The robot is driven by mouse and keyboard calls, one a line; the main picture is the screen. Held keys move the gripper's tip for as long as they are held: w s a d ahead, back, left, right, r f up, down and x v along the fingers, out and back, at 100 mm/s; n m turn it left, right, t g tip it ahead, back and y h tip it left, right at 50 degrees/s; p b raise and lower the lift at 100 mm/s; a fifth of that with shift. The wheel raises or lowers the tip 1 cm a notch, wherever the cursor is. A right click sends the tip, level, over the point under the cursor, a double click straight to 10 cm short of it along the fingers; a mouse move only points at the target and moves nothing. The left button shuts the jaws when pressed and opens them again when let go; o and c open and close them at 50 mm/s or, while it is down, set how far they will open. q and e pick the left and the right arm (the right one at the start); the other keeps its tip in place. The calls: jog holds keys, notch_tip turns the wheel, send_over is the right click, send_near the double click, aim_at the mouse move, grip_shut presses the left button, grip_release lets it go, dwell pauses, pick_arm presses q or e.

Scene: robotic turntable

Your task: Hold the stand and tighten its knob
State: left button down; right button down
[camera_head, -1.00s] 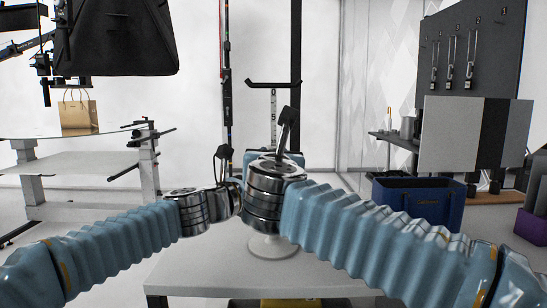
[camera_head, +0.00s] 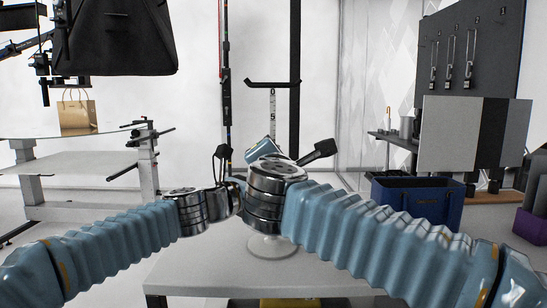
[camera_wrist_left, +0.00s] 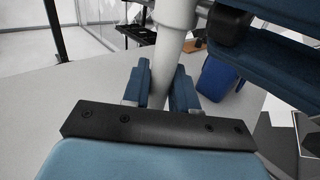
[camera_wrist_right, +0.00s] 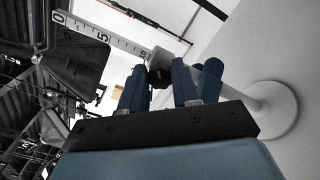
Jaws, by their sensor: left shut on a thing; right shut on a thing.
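The white stand has a round base (camera_head: 271,248) on the table and a graduated scale (camera_head: 273,105) above my wrists. My arms hide its middle in the head view. In the left wrist view, my left gripper (camera_wrist_left: 161,67) is shut around the stand's white post (camera_wrist_left: 173,45). In the right wrist view, my right gripper (camera_wrist_right: 160,70) is shut on the small black knob (camera_wrist_right: 160,80) at the post's collar. The fingers partly cover the knob. The base also shows in the right wrist view (camera_wrist_right: 278,112).
The white tabletop (camera_head: 200,270) is clear around the base. A blue bin (camera_head: 420,203) stands to the right, before a panel with hanging tools (camera_head: 470,60). A glass-topped table with a paper bag (camera_head: 77,112) is at the far left.

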jog(key=shift+d+f+m, duration=0.1)
jog(key=shift+f+m, duration=0.05)
jog(key=shift+m, duration=3.55)
jog(key=c, duration=0.8)
grip_release()
jog(key=s, duration=1.2)
